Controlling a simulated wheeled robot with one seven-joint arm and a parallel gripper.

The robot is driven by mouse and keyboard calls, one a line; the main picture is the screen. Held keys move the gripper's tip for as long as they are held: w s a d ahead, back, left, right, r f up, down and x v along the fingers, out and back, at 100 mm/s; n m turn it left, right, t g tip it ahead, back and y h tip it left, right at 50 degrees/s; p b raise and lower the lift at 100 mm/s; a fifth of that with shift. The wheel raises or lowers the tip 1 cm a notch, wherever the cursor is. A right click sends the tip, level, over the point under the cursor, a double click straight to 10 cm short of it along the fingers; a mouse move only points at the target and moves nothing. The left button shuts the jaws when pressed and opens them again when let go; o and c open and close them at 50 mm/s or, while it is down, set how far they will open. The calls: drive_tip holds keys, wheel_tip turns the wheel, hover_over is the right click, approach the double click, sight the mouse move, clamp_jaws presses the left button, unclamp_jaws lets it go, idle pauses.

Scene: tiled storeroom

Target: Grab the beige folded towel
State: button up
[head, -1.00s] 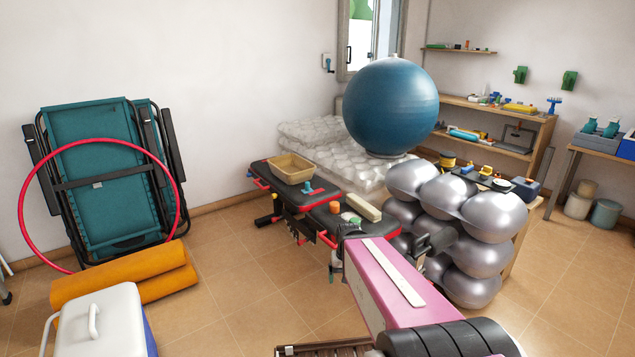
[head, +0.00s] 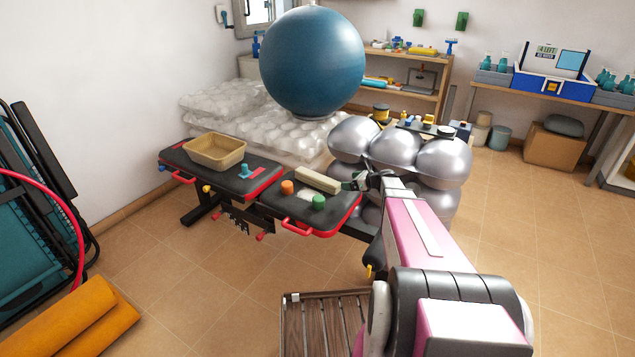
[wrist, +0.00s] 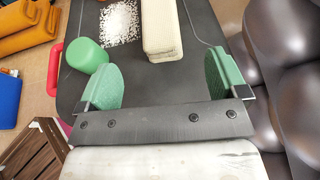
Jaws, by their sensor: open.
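The beige folded towel (head: 317,180) is a long pale block lying on the right-hand pad of the black bench (head: 335,215). In the wrist view the towel (wrist: 163,28) runs away from me, its near end showing between the upper parts of the fingers. My gripper (head: 357,182) is at the bench's right end, beside the towel. In the wrist view my gripper (wrist: 163,82) is open, with green pads either side and nothing held. I cannot tell how high the fingers are above the towel.
A green cylinder (head: 318,202) stands close to my left finger, near white granules (wrist: 112,22). An orange cylinder (head: 288,187) and a tan basin (head: 215,152) are further left. Silver balls (head: 395,150) crowd the right side. A slatted wooden stool (head: 325,325) is in front.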

sight(332, 182)
drive_tip(key=x, duration=1)
drive_tip(key=shift+w+a+f, duration=0.15)
drive_tip(key=shift+w+a, duration=0.05)
drive_tip(key=shift+a, duration=0.05)
drive_tip(key=c, duration=1.1)
